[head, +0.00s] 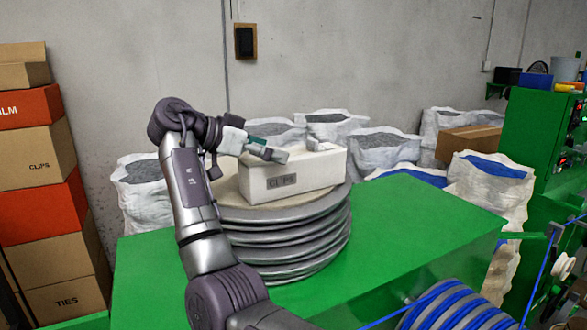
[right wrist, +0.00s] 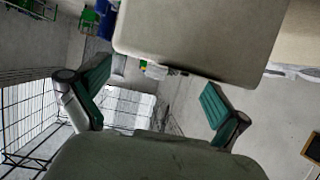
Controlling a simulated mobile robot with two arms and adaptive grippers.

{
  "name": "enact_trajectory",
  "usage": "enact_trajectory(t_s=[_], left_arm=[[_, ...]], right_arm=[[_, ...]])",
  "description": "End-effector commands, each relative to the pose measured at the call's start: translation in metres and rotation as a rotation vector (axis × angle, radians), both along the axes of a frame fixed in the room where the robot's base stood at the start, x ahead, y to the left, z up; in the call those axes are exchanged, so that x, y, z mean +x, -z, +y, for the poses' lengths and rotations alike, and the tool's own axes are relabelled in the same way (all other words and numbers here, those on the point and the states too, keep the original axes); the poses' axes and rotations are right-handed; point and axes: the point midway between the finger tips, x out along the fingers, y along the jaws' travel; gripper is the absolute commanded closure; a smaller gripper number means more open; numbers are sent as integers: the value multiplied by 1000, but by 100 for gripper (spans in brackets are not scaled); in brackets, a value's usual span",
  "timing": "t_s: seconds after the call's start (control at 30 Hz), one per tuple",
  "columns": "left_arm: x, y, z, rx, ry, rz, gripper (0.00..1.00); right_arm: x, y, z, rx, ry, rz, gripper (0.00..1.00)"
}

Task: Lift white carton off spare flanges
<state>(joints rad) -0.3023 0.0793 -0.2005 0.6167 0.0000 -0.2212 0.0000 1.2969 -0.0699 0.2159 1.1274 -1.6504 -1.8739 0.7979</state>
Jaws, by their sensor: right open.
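A white carton (head: 300,174) marked "CLIPS" sits upright on a stack of round grey flanges (head: 296,232) on a green table. My right gripper (head: 272,153) is at the carton's upper left edge, with its arm reaching up from the bottom of the head view. In the right wrist view my right gripper's green-padded fingers (right wrist: 158,98) are spread apart. A pale flat surface, apparently the carton (right wrist: 195,40), fills the top of that view, partly between the fingers. I cannot tell whether a finger touches it. My left gripper is not in view.
The green table (head: 420,215) is clear right of the stack. White sacks (head: 385,148) stand behind it. Stacked boxes (head: 45,165) are at the left. A blue cable reel (head: 455,310) is at the front right, and a green cabinet (head: 540,130) stands at the right.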

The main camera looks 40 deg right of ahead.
Motion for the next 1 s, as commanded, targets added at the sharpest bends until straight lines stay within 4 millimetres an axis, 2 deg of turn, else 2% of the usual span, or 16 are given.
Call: enact_trajectory(t_s=[0.1,0.2,0.37,0.6,0.67,1.0], left_arm=[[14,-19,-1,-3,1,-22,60],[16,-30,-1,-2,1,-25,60],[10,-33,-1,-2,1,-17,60],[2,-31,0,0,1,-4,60],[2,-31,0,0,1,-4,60],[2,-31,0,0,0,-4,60]], right_arm=[[-2,-1,-16,1,3,2,0],[-3,4,-31,0,3,3,0],[-7,14,-45,-1,2,1,0],[-7,16,-46,0,1,-1,0],[-7,16,-46,0,1,0,8],[-7,16,-46,0,1,0,65]])
